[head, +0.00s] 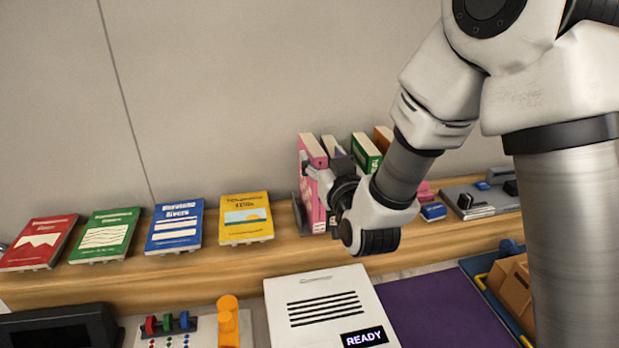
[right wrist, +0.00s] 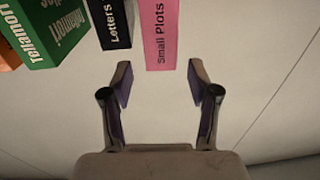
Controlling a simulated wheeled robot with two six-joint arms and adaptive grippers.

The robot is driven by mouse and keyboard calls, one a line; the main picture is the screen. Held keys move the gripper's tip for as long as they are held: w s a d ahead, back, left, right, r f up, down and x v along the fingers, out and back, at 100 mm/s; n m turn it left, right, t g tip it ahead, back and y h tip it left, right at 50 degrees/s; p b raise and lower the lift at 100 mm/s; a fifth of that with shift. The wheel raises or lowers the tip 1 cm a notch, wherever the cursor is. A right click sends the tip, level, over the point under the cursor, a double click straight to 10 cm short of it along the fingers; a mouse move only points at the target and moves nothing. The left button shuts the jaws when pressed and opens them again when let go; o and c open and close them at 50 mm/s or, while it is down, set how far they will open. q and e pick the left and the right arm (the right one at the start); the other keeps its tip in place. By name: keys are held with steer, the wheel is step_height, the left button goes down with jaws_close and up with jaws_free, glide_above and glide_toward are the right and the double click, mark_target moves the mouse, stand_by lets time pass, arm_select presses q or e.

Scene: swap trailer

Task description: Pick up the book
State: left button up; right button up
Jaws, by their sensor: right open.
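Several books stand upright in a row on the wooden shelf (head: 240,262). The nearest to my gripper is a pink book (head: 312,200), whose spine reads "Small Plots" in the right wrist view (right wrist: 162,35). Beside it are a dark "Letters" book (right wrist: 114,22), a green book (head: 367,150) and an orange book (head: 383,137). My right gripper (head: 312,172) is at the pink book in the head view, partly hiding the row. In the right wrist view the open gripper (right wrist: 160,84) has empty space between its fingers, with the pink spine just beyond them. My left gripper is not in view.
Red (head: 37,243), green (head: 105,236), blue (head: 175,226) and yellow (head: 246,218) books lie face-up along the shelf's left. A white "READY" panel (head: 325,285) and a purple mat (head: 440,310) lie below. A grey device (head: 478,200) sits at the shelf's right.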

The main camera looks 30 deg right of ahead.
mark_target(315, 148)
steer(key=w, duration=0.2)
steer(key=w+p, duration=0.1)
steer(key=w+d+f, duration=0.1)
steer(key=w, duration=0.1)
steer(key=shift+w+f, duration=0.1)
steer(key=shift+w, duration=0.2)
steer(key=shift+s+a+r, duration=0.1)
steer(key=shift+s+r, duration=0.1)
steer(key=shift+s, duration=0.1)
steer(key=shift+c, duration=0.7)
steer(key=shift+w+f, duration=0.1)
jaws_close()
steer(key=shift+p, duration=0.3)
